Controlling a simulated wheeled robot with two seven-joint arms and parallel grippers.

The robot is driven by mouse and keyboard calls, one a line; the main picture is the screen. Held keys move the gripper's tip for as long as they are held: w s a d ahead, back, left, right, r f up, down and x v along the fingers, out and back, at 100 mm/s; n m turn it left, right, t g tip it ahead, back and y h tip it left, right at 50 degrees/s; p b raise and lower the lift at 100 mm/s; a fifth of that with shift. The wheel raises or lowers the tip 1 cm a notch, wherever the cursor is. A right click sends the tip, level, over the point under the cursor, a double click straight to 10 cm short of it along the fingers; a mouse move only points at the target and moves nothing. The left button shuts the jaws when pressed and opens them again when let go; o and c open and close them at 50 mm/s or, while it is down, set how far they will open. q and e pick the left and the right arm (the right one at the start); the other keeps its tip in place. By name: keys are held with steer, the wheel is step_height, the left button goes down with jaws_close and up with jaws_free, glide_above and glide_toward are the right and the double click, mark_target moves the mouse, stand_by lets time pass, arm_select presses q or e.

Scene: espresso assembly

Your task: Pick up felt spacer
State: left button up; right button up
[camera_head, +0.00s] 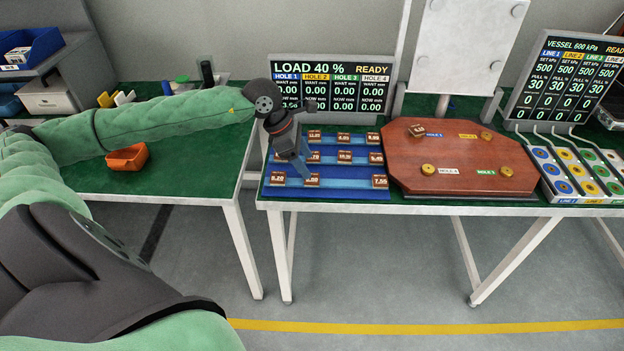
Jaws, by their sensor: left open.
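Small brown spacer blocks with white number labels stand in rows on a blue stepped rack (345,172); I cannot tell by look which are felt. One block (278,178) is at the front left, one (312,181) at the front middle and one (379,181) at the front right. My left gripper (304,172) points down over the rack's left part, open, its tips close to the front middle block. It partly hides the rack and that block; I cannot tell whether they touch. My right gripper is not in view.
A brown eight-sided board (460,152) with hole labels and brass knobs stands right of the rack, with a small block (417,130) on it. A load display (333,85) stands behind. An orange bin (127,158) is on the left table. A gap separates the tables.

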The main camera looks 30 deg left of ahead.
mark_target(312, 179)
arm_select(q)
steer(key=shift+w+a+f+y+p, duration=0.2)
steer(key=shift+a+f+y, duration=0.1)
steer(key=shift+a+f, duration=0.2)
steer(key=shift+w+a+f+y+p, duration=0.2)
steer(key=shift+a+f+y, duration=0.15)
steer(key=shift+f, duration=0.2)
steer(key=shift+w+d+f+p, duration=0.1)
steer(key=shift+d+f+p, duration=0.05)
steer(key=shift+f+p, duration=0.25)
steer(key=p+x, duration=0.1)
steer(key=x, duration=0.2)
steer(key=shift+w, duration=0.1)
steer(key=shift+w+d+f, duration=0.1)
steer(key=shift+d+f, duration=0.05)
steer(key=shift+f, duration=0.45)
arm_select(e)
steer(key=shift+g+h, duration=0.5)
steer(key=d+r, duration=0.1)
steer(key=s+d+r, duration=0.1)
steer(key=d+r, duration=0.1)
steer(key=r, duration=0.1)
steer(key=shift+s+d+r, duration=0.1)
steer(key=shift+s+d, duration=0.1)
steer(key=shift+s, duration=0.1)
arm_select(q)
steer(key=c, duration=1.1)
